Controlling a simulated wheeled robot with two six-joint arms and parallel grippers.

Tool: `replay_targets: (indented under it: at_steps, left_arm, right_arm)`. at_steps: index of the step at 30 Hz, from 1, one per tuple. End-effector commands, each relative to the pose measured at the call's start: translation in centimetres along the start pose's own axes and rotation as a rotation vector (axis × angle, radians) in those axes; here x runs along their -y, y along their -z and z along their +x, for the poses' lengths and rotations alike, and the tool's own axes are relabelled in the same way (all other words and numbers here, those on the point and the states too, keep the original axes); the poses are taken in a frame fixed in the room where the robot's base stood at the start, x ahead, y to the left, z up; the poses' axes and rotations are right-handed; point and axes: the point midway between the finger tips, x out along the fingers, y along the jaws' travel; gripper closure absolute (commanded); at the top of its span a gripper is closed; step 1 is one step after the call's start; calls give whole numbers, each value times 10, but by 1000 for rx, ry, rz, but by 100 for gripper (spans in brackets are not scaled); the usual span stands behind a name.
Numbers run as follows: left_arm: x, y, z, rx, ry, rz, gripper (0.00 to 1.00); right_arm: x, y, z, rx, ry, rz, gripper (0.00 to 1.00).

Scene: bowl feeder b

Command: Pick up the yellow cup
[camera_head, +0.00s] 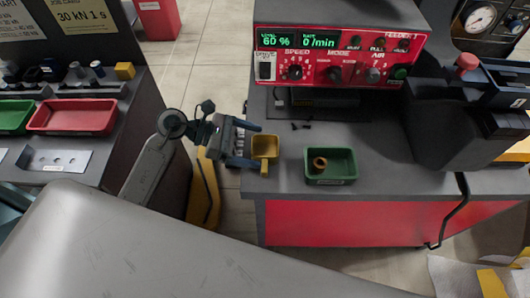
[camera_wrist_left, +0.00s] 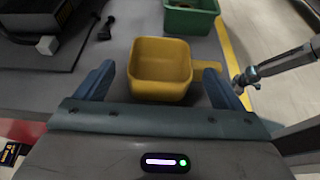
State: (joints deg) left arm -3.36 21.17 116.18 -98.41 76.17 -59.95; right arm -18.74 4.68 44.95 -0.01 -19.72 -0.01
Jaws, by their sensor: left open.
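The yellow cup (camera_head: 265,146) is a small square-sided scoop with a short handle, at the left edge of the grey feeder bench. My left gripper (camera_head: 252,146) is open, with its blue fingers at the cup. In the left wrist view the cup (camera_wrist_left: 161,68) stands between the two spread fingers of the gripper (camera_wrist_left: 163,88), with its handle pointing right. The cup's inside looks empty. I cannot tell whether either finger touches it. My right gripper is not in view.
A green bin (camera_head: 331,166) with a brown ring-shaped part (camera_head: 320,163) stands right of the cup; the bin (camera_wrist_left: 191,16) also shows in the wrist view. A red control panel (camera_head: 338,55) stands behind. Small dark parts (camera_head: 300,126) lie on the bench.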

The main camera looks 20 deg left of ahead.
Motion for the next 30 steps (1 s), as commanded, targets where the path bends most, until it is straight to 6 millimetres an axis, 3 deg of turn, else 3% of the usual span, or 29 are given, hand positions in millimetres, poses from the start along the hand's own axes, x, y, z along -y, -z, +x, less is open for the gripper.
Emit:
replay_targets:
  at_steps: [1,6,9,19,22,30]
  left_arm:
    - [0,0,0,0,0,0,17]
    - [0,0,0,0,0,0,50]
    - [0,0,0,1,0,0,64]
    - [-1,-11,-5,1,-1,4,64]
    - [0,-27,-12,1,-1,7,64]
    - [0,-76,-32,1,-2,5,64]
  right_arm:
    - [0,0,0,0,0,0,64]
    - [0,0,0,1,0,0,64]
    - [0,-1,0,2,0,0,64]
    - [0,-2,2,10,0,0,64]
    - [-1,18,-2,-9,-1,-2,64]
    - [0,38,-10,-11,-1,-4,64]
